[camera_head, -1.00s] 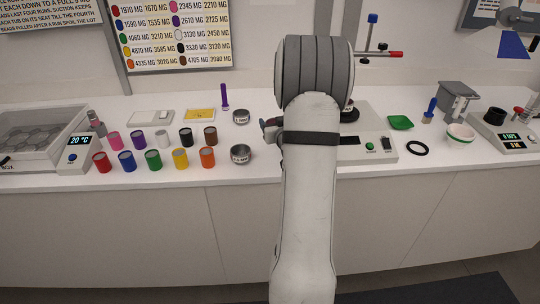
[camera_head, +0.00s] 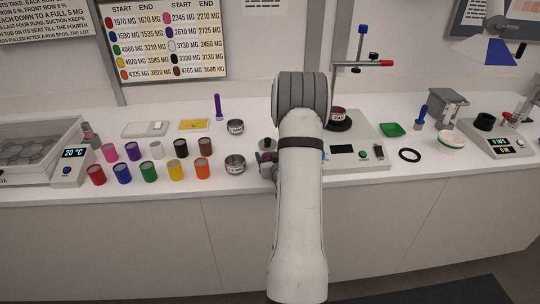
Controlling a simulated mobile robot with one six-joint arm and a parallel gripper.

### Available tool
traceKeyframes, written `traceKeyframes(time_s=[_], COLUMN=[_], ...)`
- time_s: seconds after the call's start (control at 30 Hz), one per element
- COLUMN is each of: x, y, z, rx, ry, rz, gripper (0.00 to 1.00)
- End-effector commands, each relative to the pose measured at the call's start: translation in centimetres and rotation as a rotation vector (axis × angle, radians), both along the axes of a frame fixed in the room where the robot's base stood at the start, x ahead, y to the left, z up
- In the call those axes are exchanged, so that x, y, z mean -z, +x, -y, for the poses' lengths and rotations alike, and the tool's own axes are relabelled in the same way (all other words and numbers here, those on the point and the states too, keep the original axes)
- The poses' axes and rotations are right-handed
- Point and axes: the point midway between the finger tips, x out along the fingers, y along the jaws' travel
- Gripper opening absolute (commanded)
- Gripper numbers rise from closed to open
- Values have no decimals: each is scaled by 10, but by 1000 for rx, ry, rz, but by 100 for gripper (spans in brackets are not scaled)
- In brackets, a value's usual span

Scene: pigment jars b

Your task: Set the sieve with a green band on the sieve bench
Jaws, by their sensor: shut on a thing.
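A round white piece with a green band (camera_head: 451,142), probably the sieve, stands at the right of the white counter, apart from my gripper. My arm reaches over the counter and hides much of its middle. My gripper (camera_head: 265,158) shows only in part at the left of the arm, low over the counter. It is shut on what looks like a small grey metal tin (camera_head: 268,144); the arm hides part of it. I cannot tell which thing is the sieve bench.
Several coloured jars (camera_head: 149,171) stand in two rows on the left. Two metal tins (camera_head: 235,126) (camera_head: 235,163) stand near my gripper.

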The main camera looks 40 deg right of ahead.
Motion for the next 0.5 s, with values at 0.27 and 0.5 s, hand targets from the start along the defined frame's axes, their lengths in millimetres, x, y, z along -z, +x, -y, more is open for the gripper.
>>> traceKeyframes(time_s=[0.27,0.5], x=[3,3], y=[0,0], z=[-1,-1], rx=[-1,-1], ry=[0,0], rz=[-1,-1], gripper=[68,86])
